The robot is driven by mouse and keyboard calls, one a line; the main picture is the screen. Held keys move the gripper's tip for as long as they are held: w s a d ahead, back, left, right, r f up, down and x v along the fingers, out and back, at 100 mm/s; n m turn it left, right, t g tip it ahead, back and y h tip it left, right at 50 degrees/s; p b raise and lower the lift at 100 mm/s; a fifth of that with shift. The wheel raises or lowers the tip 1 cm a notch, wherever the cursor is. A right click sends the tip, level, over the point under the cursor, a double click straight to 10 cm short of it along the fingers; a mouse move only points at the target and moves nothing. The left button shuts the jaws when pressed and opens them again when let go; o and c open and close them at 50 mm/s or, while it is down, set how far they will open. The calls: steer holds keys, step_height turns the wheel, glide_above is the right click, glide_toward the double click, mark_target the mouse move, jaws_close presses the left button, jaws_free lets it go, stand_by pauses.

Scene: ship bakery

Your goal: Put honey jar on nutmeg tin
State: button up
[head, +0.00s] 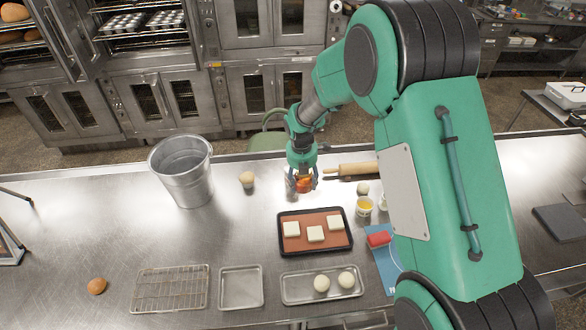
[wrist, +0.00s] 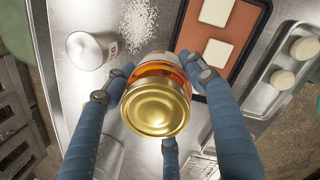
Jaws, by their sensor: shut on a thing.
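My gripper (head: 302,187) is shut on the honey jar, an amber jar with a gold lid (wrist: 155,108). The jar also shows as an orange patch (head: 303,184) between the fingers in the head view. In the wrist view the fingers close around its sides and the lid faces the camera. A white cylindrical container (wrist: 92,50) with a partly visible label stands beside it, to the upper left; I cannot tell whether it is the nutmeg tin. No readable nutmeg label shows. I cannot tell whether the jar touches the table.
A dark baking tray (head: 285,246) with white squares lies in front of my gripper. A metal bucket (head: 181,178) stands left, a rolling pin (head: 357,169) right. A pale muffin-like item (head: 247,180) stands between bucket and gripper. White grains (wrist: 138,25) lie on the table.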

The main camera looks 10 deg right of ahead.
steer(key=shift+w, duration=0.1)
steer(key=w, duration=0.5)
steer(key=w+a+f+p, duration=0.1)
steer(key=w, duration=0.4)
steer(key=w+a+p, duration=0.1)
steer(key=w, duration=0.4)
steer(key=shift+w+f, duration=0.2)
steer(key=shift+w, duration=0.2)
steer(key=shift+f, duration=1.75)
steer(key=shift+f, duration=0.1)
steer(key=o, duration=1.7)
